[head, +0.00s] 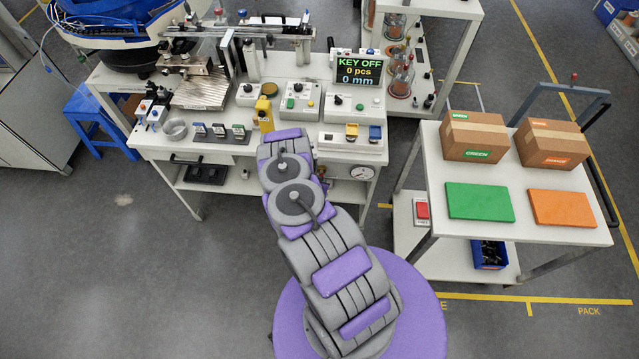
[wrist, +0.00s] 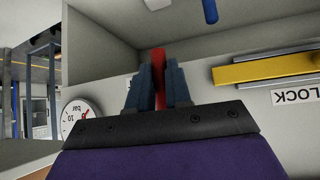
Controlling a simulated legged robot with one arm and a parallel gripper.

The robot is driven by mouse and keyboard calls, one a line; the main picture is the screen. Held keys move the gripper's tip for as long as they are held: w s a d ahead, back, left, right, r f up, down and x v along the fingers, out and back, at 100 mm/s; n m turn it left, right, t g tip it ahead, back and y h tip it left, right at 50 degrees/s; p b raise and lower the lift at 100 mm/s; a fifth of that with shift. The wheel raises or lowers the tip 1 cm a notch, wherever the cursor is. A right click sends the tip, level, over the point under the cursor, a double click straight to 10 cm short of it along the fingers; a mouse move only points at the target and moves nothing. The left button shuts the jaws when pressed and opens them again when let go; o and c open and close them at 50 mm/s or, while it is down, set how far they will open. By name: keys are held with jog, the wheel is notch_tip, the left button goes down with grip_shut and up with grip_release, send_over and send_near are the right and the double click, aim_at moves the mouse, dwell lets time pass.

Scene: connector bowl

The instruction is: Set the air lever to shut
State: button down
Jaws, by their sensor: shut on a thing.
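The air lever (wrist: 158,58) is a red handle in the wrist view, upright in that picture between the two dark fingers. My gripper (wrist: 158,84) is shut on it, one finger on each side. The lever's lower part is hidden by the fingers and the gripper body. In the head view my arm covers the lever and the gripper at the bench's front. The round white pressure gauge (wrist: 76,112), marked bar, is left of the gripper in the wrist view. It also shows on the bench front in the head view (head: 361,172).
A yellow bar (wrist: 268,70) with a LOCK label (wrist: 297,93) is right of the gripper. The workbench (head: 215,152) carries control boxes and a display (head: 359,72) reading KEY OFF. A white cart (head: 470,184) with cartons stands to the right. Floor is free at left.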

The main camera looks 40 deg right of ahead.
jog(key=c, duration=1.1)
grip_release()
jog(key=shift+f, duration=0.1)
jog(key=shift+o, duration=0.2)
jog(key=p+v, duration=0.1)
jog(key=v, duration=1.6)
jog(key=shift+p, duration=0.3)
